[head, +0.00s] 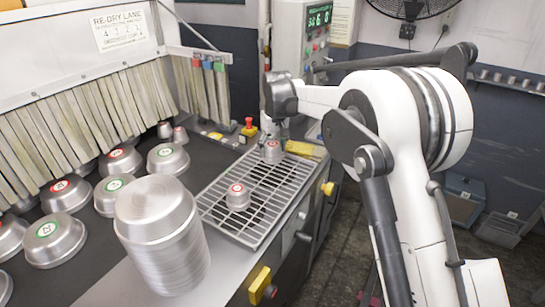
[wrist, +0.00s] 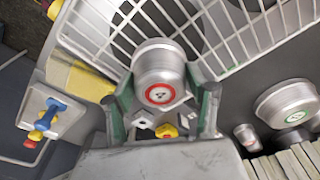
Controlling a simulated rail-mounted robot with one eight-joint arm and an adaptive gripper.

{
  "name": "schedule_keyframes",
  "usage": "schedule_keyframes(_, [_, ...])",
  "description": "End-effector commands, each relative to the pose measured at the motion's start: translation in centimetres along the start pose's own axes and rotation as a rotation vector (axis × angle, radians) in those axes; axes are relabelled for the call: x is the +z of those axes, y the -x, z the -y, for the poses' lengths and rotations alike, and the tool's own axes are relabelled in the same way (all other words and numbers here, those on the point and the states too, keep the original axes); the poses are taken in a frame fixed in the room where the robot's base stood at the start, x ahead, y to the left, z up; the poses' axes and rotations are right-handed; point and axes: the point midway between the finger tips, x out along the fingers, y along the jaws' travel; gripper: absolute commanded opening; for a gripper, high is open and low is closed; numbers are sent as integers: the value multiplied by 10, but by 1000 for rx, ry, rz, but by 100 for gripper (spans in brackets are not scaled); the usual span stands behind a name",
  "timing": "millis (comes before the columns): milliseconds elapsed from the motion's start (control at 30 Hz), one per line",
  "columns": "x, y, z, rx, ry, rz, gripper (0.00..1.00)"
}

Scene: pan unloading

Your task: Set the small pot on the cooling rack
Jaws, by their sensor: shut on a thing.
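My gripper (head: 274,141) is shut on a small metal pot (head: 272,152) with a red-ringed label, at the far end of the cooling rack (head: 222,214). In the wrist view my gripper (wrist: 163,92) has a finger on each side of this pot (wrist: 158,66), with the rack's white grid (wrist: 110,42) behind it. I cannot tell whether the pot touches the rack or hangs just above it. Another small red-labelled pot (head: 237,197) stands upside down on the middle of the rack.
A tall stack of pans (head: 160,230) stands left of the rack. Several upside-down pans, one with a red label (head: 68,193), lie on the dark belt. A red emergency button (head: 249,125) is near the gripper.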

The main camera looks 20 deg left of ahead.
Motion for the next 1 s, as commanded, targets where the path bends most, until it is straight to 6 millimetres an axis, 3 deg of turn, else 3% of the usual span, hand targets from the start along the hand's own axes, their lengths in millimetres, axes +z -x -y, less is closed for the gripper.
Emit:
schedule_keyframes(333, [4,-37,0,0,1,0,25])
schedule_keyframes(733, [5,-44,0,0,1,0,25])
schedule_keyframes(767, [5,-43,0,0,1,0,55])
schedule_keyframes(867, [5,-42,0,0,1,0,69])
schedule_keyframes(1000, [5,-42,0,0,1,0,71])
